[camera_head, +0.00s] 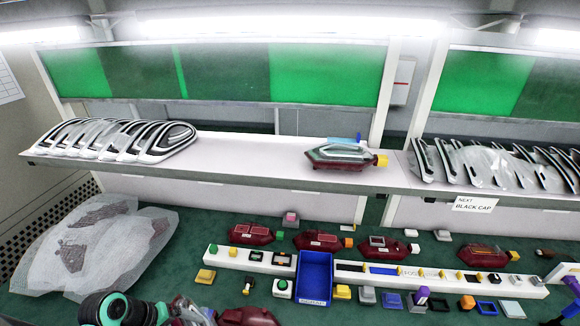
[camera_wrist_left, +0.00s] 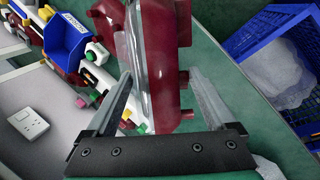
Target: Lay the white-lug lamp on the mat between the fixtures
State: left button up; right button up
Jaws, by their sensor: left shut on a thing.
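A dark red lamp (camera_head: 376,245) with a white lug (camera_head: 412,247) at its right end lies on the green bench behind the white rail. My left gripper (camera_head: 196,311) is low at the front left. Its fingers (camera_wrist_left: 162,76) are around another red lamp with a clear side (camera_wrist_left: 132,50), which also shows at the bottom of the head view (camera_head: 248,317). I cannot make out the lug colour of this held lamp. I cannot pick out the mat or the fixtures for certain. My right gripper does not show clearly.
More red lamps (camera_head: 250,233) with coloured lugs lie along the bench. A blue bin (camera_head: 314,278) interrupts the white rail (camera_head: 235,257), with small parts around it. A lamp with a yellow cap (camera_head: 342,156) sits on the shelf. Bubble-wrapped bags (camera_head: 95,250) fill the left.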

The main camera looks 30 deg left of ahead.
pick_arm(q)
jog(key=w+d, duration=0.1)
jog(key=d, duration=0.1)
jog(key=w+d+r+m, duration=0.1)
jog(key=w+d, duration=0.1)
jog(key=w+d+m, duration=0.1)
jog(key=d, duration=0.2)
jog(key=shift+w+r+h, duration=0.2)
jog(key=shift+w+h, duration=0.15)
jog(key=shift+h, duration=0.05)
jog(key=shift+w+d+m+g+h, duration=1.5)
jog(key=shift+d+m, duration=4.1)
jog(key=shift+d, duration=7.1)
jog(key=s+a+r+n+y+p, duration=0.1)
jog(key=s+a+r+n+p, duration=0.1)
jog(key=r+p, duration=0.6)
jog(key=s+a+r+n+t+y+p, duration=0.1)
jog(key=s+a+r+n+p, duration=0.1)
jog(key=a+r+n+p, duration=0.3)
jog(key=s+a+r+n+t+p, duration=0.1)
jog(key=s+a+r+n+p, duration=0.1)
jog(key=a+r+p, duration=0.4)
notch_tip(320, 180, up, 6)
jog(key=n+p, duration=0.1)
jog(key=p, duration=0.5)
jog(key=shift+s+y, duration=0.2)
jog(key=shift+y, duration=0.2)
jog(key=shift+f, duration=0.15)
